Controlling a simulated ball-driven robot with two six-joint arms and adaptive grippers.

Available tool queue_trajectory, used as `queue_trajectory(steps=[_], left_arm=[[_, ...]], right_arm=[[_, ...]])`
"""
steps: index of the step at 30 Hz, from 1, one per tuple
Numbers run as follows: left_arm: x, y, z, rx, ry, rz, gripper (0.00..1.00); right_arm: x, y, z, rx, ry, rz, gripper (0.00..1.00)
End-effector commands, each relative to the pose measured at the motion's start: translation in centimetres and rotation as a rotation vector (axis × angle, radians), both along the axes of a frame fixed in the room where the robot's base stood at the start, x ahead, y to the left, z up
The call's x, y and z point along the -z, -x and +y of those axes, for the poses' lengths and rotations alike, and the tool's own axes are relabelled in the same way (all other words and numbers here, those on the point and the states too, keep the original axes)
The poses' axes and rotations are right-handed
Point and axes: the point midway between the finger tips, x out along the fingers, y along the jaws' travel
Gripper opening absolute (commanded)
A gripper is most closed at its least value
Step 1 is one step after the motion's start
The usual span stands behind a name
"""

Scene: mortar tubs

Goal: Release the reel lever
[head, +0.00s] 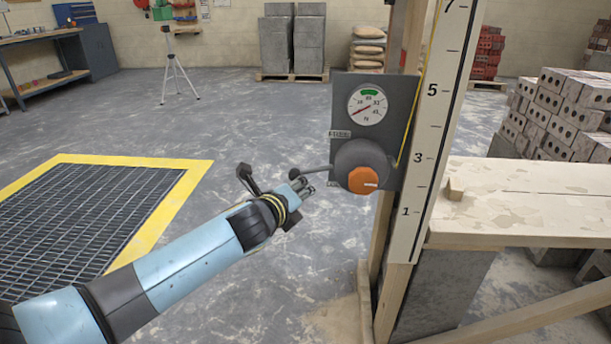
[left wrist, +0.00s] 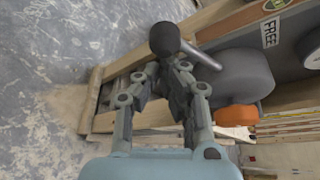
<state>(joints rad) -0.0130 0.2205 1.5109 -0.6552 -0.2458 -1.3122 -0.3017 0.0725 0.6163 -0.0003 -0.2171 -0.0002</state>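The left wrist view shows the knob (left wrist: 164,38) and rod just beyond my fingertips. My left gripper (head: 302,188) is at the knob, its fingers partly apart in the wrist view (left wrist: 165,75) with nothing seen between them. I cannot tell whether a fingertip touches the lever. My right gripper is out of view.
A round gauge (head: 367,104) sits above the reel. A FREE label (left wrist: 270,32) is on the panel. A yellow-edged floor grate (head: 90,205) lies left; floor between is clear.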

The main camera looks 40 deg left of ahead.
Motion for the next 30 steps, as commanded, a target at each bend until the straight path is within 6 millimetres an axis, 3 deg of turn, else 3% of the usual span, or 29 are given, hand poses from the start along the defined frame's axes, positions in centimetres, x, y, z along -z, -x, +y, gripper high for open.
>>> queue_trajectory(steps=[1, 3, 15, 19, 30], left_arm=[[-1.8, 0.0, 0.1, -0.001, -0.035, 0.020, 0.00], [-2.2, 0.1, 0.3, -0.002, -0.093, 0.056, 0.00], [-4.2, 0.5, 0.9, 0.000, -0.404, 0.246, 0.00], [-4.7, 0.5, 1.0, -0.001, -0.484, 0.295, 0.00], [-4.4, 0.6, 1.0, 0.000, -0.482, 0.294, 0.00]], right_arm=[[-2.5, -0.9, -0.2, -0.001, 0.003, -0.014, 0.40], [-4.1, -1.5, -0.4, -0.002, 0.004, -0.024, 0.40], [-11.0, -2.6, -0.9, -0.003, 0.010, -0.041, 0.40], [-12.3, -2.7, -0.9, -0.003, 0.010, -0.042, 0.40], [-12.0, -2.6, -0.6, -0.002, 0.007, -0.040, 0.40]])
